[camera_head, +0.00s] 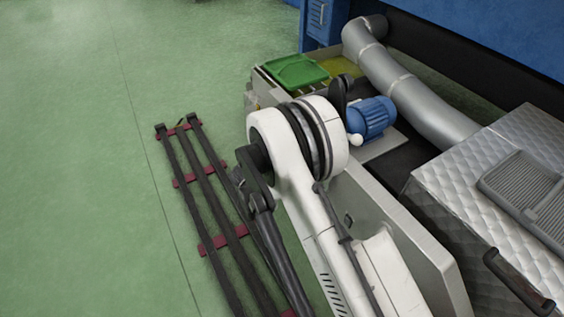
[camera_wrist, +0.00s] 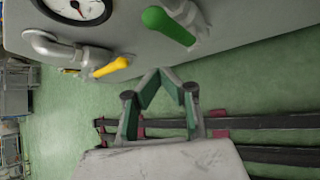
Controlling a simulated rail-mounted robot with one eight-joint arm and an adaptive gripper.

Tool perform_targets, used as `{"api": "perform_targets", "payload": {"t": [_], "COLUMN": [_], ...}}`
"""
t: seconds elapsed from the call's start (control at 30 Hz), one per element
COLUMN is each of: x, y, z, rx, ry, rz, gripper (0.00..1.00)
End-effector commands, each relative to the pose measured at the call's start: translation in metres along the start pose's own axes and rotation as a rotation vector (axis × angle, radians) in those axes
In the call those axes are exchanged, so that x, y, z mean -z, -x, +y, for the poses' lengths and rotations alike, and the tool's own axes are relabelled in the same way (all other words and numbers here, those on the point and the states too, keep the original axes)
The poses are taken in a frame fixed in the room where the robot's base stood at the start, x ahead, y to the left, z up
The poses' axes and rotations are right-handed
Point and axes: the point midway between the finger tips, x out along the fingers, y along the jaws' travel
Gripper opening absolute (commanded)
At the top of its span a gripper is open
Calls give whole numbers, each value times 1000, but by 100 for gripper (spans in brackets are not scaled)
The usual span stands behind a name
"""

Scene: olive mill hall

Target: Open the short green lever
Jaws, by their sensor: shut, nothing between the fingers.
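The short green lever (camera_wrist: 168,25) shows in the wrist view at the top, on a pipe fitting (camera_wrist: 190,15) on the side of a grey metal housing (camera_wrist: 230,22). My gripper (camera_wrist: 160,76) is below it in the wrist view, with its fingertips close together and nothing between them. A clear gap shows in the picture between the fingertips and the lever. The head view does not show the lever or the gripper's fingers; my arm fills the middle there.
A yellow lever (camera_wrist: 110,67) sits left of the green one, under a round gauge (camera_wrist: 75,8). Dark rails with red crosspieces (camera_head: 208,180) lie on the green floor. A blue motor (camera_head: 370,117), a green lid (camera_head: 295,72) and a quilted metal cover (camera_head: 470,180) stand to the right.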

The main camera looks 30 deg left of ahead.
Motion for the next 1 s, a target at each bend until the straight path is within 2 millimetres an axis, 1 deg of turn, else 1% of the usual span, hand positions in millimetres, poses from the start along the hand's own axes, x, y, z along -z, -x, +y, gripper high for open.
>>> {"api": "perform_targets", "payload": {"t": [0.03,0.2,0.4,0.6,1.0], "x": [2,10,17,20,20], "y": [10,32,50,55,55], "z": [-4,-24,-41,-47,-47], "rx": [-2,-2,-2,-1,-2], "ry": [2,2,2,1,1], "rz": [2,2,3,3,3], "gripper": [0,0,0,0,0]}}
